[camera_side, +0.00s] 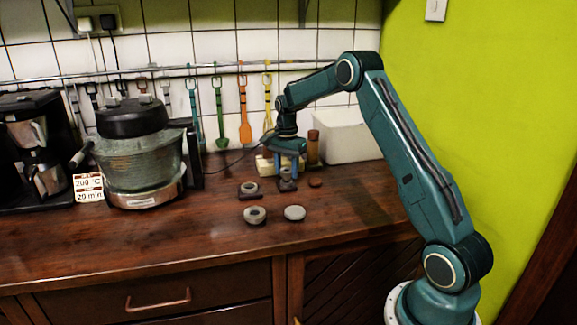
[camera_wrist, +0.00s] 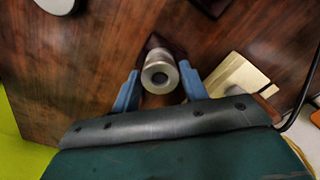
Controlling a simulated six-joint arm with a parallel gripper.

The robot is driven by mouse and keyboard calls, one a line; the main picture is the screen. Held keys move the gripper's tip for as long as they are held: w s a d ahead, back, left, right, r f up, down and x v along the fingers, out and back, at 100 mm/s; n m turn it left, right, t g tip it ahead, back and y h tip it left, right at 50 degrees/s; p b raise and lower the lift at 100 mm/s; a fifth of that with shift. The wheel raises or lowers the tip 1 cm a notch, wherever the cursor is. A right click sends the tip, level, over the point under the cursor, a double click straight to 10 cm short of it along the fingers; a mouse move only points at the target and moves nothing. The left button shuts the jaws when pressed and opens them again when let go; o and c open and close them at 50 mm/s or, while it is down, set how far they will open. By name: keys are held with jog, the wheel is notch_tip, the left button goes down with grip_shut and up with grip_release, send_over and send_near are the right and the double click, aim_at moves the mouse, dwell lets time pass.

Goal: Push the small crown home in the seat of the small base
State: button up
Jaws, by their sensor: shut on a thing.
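My gripper (camera_side: 288,171) points down over the counter, its blue fingers shut on the small crown. The small crown (camera_wrist: 160,73) is a grey, round piece with a hole in its top, between the fingertips in the wrist view. The small base (camera_side: 287,187) is a dark block directly below it in the side view. A dark corner of this base (camera_wrist: 154,42) shows behind the crown in the wrist view. The crown looks upright over the base. The seat is hidden beneath it, so I cannot tell how deep the crown sits.
Another dark base with a grey ring (camera_side: 249,189) stands to the left. A grey ring (camera_side: 255,215) and a pale disc (camera_side: 294,213) lie in front. A cream block (camera_wrist: 238,75) is close to one finger.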

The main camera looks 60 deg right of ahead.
jog(key=shift+f, duration=0.95)
jog(key=o, duration=1)
jog(key=shift+o, duration=0.2)
notch_tip(320, 180, up, 14)
dwell(0.5)
